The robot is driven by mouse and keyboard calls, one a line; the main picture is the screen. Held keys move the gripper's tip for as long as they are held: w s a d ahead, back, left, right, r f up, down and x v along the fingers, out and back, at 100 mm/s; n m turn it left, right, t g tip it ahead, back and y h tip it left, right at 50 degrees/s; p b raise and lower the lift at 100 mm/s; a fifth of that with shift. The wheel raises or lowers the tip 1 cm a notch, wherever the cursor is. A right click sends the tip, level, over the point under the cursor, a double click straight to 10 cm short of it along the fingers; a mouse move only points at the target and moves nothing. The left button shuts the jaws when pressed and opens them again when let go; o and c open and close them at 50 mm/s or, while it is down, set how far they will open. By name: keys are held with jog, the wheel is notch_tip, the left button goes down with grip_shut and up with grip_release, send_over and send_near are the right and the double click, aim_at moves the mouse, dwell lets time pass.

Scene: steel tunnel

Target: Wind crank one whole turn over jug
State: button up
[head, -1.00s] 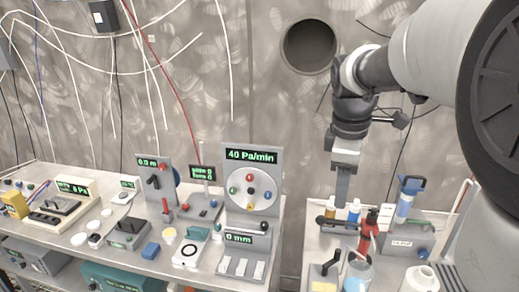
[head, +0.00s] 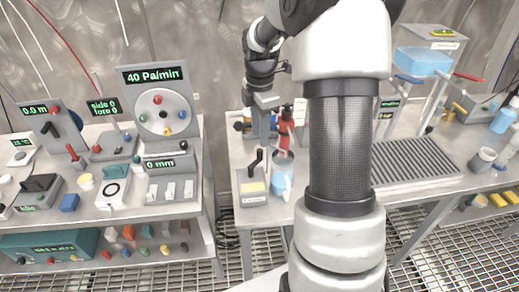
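A clear jug (head: 282,176) with blue contents stands near the front of the right bench, partly hidden by my arm. A black bent handle (head: 256,160) rises from a grey box with a pale yellow panel (head: 253,188), just left of the jug. A red upright fitting (head: 285,125) stands behind the jug. I cannot tell for sure which of these is the crank. My gripper (head: 265,138) points down above and behind the black handle, left of the red fitting. Its fingers look edge-on, so their opening is unclear. I see nothing held in it.
The left bench carries a dial panel (head: 158,103) reading 40 Pa/min, switches and small boxes. A gap separates the benches. Right of my arm are a ribbed grey tray (head: 415,160) and a raised blue tank (head: 424,62). Grating floor (head: 450,245) is clear in front.

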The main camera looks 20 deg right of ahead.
aim_at(260, 150)
notch_tip(260, 150, down, 7)
jog(key=shift+r, duration=0.2)
grip_shut()
jog(key=shift+s+d+m, duration=0.1)
jog(key=shift+s+m, duration=0.2)
jog(key=shift+m, duration=0.5)
jog(key=shift+s+d+m, duration=0.1)
jog(key=shift+s+m, duration=0.15)
jog(key=shift+m, duration=0.55)
